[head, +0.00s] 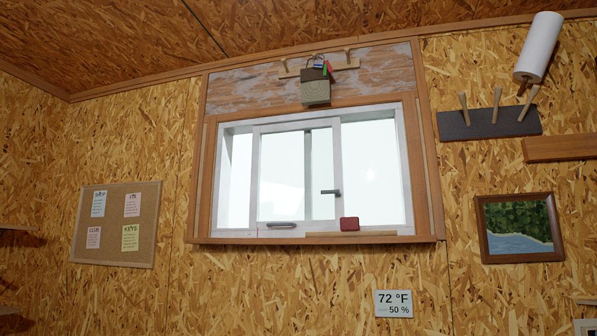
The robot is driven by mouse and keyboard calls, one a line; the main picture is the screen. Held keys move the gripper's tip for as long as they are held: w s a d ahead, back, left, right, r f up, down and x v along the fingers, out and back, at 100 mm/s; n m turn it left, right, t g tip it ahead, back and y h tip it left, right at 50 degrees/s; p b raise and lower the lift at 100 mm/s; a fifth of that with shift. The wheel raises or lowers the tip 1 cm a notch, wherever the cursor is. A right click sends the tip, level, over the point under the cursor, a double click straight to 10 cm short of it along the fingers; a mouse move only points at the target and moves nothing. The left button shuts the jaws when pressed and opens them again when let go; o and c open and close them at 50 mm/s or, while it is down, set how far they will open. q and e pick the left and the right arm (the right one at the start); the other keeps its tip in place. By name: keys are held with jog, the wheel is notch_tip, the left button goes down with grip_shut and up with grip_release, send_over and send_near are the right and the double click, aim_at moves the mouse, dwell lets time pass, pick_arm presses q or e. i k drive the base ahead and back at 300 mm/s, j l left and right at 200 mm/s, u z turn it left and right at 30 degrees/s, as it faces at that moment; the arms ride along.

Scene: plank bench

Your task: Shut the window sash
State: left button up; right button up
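The window (407,170) has a white frame set in wooden trim on the far wall. A white-framed sash (256,180) stands in the middle of the opening, apart from both side jambs. Its dark latch handle (331,192) is on the right stile, and a grey pull (281,224) is on the bottom rail. A second upright bar (308,175) shows through the sash. Bright panels show left and right of it; I cannot tell which are glazed. Neither gripper is in view.
A red block (346,231) and a thin wooden strip (352,234) are at the sill, right of the sash. A padlock-shaped box (316,92) hangs above. A corkboard (115,225) is left; a peg rack (490,123) and framed picture (519,228) are right.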

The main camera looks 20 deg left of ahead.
aim_at(335, 123)
jog(key=i+j, duration=0.7)
jog(key=j, duration=0.1)
